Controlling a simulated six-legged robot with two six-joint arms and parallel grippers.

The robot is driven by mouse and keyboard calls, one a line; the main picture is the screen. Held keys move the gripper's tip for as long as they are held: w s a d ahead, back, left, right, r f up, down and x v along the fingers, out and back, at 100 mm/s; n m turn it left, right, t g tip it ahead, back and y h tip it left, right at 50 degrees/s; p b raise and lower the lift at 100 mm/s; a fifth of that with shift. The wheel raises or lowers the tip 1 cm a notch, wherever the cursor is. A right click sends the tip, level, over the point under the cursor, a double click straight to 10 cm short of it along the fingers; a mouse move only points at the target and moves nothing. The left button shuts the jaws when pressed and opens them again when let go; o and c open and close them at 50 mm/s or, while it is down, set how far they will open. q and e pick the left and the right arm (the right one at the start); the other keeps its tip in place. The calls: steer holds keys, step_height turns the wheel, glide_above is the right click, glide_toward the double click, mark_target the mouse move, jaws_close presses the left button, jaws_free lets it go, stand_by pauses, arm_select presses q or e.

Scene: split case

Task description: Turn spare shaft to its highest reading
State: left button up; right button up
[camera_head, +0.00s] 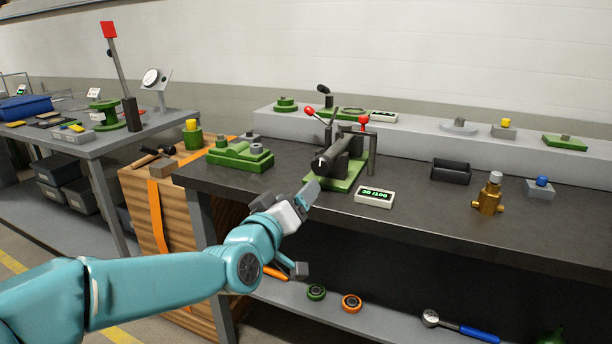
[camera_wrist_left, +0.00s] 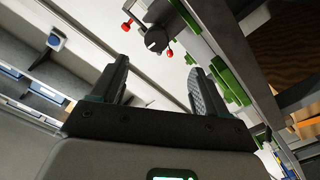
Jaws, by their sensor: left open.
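A dark shaft (camera_head: 338,160) with a pale mark on its near end lies in a green-based fixture (camera_head: 350,180) with red-knobbed levers, on the dark workbench. No label shows whether it is the spare one. A small white display (camera_head: 374,197) with green digits, too small to read surely, stands in front. My left gripper (camera_head: 305,231) is open and empty, in front of the bench edge, apart from the shaft. In the left wrist view, the shaft's round end (camera_wrist_left: 156,40) shows beyond and between my open fingers (camera_wrist_left: 157,78). My right gripper is out of view.
A green block fixture (camera_head: 240,154) sits left of the shaft. A black bin (camera_head: 451,171) and a brass fitting (camera_head: 489,194) stand to the right. A raised grey shelf (camera_head: 430,139) behind holds several green parts and another display (camera_head: 384,117). Bare bench lies between the display and brass fitting.

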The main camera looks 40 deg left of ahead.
mark_target(325, 164)
arm_select(q)
steer(key=w+a+m+p, duration=0.1)
steer(key=w+m, duration=0.1)
steer(key=w, duration=0.3)
steer(key=w+a+m+p, duration=0.1)
steer(key=w+p, duration=0.1)
steer(key=w, duration=0.4)
steer(key=w+a+m+p, duration=0.2)
steer(key=w, duration=0.3)
steer(key=shift+w+m, duration=0.2)
steer(key=shift+m, duration=0.1)
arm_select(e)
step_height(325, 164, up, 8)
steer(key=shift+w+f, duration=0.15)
arm_select(q)
steer(key=shift+r, duration=0.1)
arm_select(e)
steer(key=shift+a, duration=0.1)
